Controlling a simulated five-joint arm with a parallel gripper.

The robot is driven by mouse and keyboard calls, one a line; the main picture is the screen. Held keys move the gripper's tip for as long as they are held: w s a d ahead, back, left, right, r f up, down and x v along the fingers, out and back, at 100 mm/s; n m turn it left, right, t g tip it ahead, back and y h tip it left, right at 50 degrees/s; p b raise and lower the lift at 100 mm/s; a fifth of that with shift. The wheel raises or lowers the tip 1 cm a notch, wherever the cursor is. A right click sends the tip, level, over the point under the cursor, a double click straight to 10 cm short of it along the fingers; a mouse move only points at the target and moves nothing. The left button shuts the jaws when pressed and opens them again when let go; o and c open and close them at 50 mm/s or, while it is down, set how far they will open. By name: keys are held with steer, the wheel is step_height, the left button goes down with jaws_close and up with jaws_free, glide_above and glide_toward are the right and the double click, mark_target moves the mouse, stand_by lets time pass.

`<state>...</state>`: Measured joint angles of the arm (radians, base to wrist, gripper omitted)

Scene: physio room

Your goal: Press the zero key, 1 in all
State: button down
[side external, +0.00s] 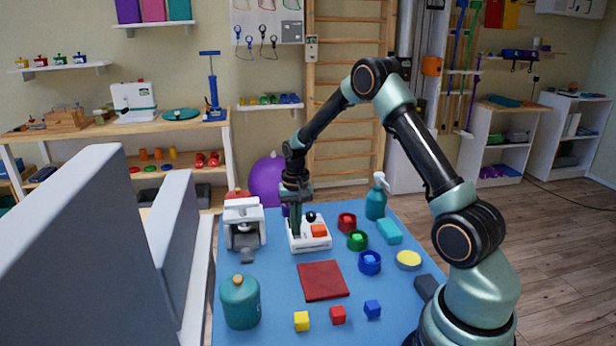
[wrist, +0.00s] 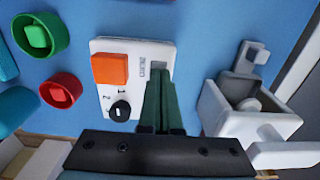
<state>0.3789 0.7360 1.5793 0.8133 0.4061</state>
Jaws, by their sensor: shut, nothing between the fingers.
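A white device (side external: 312,245) lies on the blue table, with an orange block-shaped key (side external: 319,230) and a black knob (side external: 311,217) on top. In the wrist view the device (wrist: 121,46) shows the orange key (wrist: 110,68), the knob (wrist: 121,110) and lettering that seems to read ZERO beside a grey slot-like key (wrist: 158,65). My gripper (wrist: 160,78) is shut and empty, its dark green fingertips over the near end of that grey key and hiding part of it. In the side view my gripper (side external: 296,232) points down at the device's left part; I cannot tell whether it touches.
A white and grey apparatus (side external: 243,224) stands left of the device. Red (side external: 347,222), green (side external: 357,240) and blue (side external: 369,263) rings holding blocks lie to the right. A teal spray bottle (side external: 376,198) stands behind them. A dark red mat (side external: 322,281) lies in front.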

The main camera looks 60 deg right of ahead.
steer(key=shift+s+a+f, duration=0.15)
steer(key=shift+s+f, duration=0.2)
steer(key=shift+f, duration=0.2)
step_height(320, 180, up, 15)
steer(key=shift+w, duration=0.35)
steer(key=s+a+r+n+t, duration=0.2)
steer(key=s+a+r+n, duration=0.2)
steer(key=s+a+r, duration=0.35)
steer(key=s+a+n+t, duration=0.3)
steer(key=s+a+n, duration=0.2)
steer(key=s+a, duration=0.3)
steer(key=shift+a+f, duration=0.15)
steer(key=shift+a, duration=0.7)
